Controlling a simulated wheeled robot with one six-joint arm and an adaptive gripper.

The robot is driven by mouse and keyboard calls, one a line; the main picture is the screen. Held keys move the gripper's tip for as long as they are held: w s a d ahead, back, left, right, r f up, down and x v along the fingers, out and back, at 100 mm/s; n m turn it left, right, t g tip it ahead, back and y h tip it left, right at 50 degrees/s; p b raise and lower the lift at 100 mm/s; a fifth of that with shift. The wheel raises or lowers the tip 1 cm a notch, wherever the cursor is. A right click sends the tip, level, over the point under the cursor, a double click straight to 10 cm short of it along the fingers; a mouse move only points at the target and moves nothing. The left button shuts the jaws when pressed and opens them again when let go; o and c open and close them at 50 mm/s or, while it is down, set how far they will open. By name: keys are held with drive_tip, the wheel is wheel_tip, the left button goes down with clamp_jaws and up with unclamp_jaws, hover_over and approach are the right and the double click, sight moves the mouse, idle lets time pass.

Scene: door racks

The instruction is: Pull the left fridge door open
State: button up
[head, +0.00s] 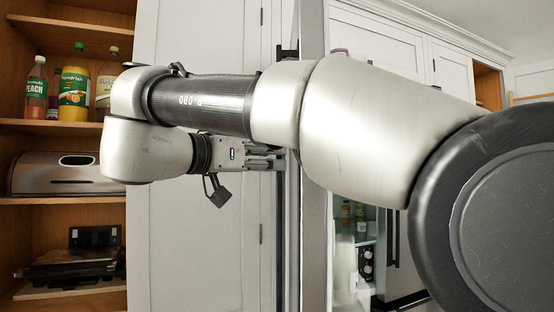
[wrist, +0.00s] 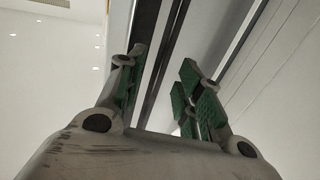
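The left fridge door (head: 314,225) shows in the head view as a tall grey panel seen nearly edge-on, standing ajar, with shelves visible to its right. A dark upright bar, which looks like its handle (head: 281,235), runs down just left of it. My gripper (head: 277,158) reaches this bar from the left. In the wrist view my gripper (wrist: 160,85) has its green-padded fingers apart, and the dark bar (wrist: 164,55) passes between them. The fingers look open, with a gap at the right finger. Contact with the bar cannot be told. My arm hides part of the door.
Wooden shelves (head: 62,200) with bottles (head: 74,84) and a metal bread bin (head: 60,173) stand at the left. A white cupboard door (head: 190,240) is behind my gripper. Lit shelves with bottles (head: 359,212) and a dark upright handle (head: 392,235) are right of the panel.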

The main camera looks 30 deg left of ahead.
drive_tip(key=v, duration=0.8)
drive_tip(key=shift+s, duration=0.25)
drive_tip(key=shift+a, duration=0.1)
